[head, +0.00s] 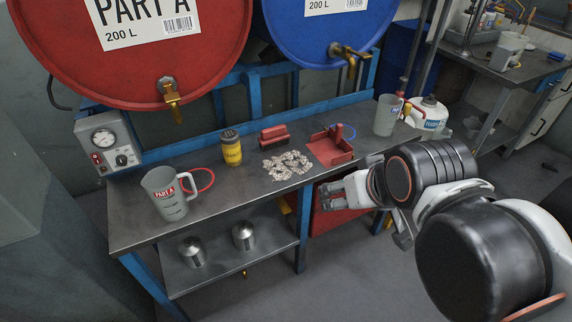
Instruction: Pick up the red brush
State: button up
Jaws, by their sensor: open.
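The red brush (273,133) lies on the metal workbench (130,217), toward its back, with a dark strip along its lower side. A red dustpan (330,150) lies to its right. A heap of pale scraps (287,165) is on the bench just in front of the brush. My gripper (323,195) is open and empty, at the bench's front edge, to the right of and nearer than the brush, apart from it. My arm reaches in from the right.
A yellow shaker (231,150) stands left of the brush, a grey PART A jug (166,196) farther left. Another jug (387,115) and a white container (426,113) stand right. Red (150,50) and blue (325,35) drums with taps overhang the bench's back.

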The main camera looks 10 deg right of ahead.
aim_at(277, 136)
jog(key=i+l, duration=0.2)
jog(key=i, duration=0.3)
jog(key=i+l, duration=0.25)
jog(key=i, duration=0.25)
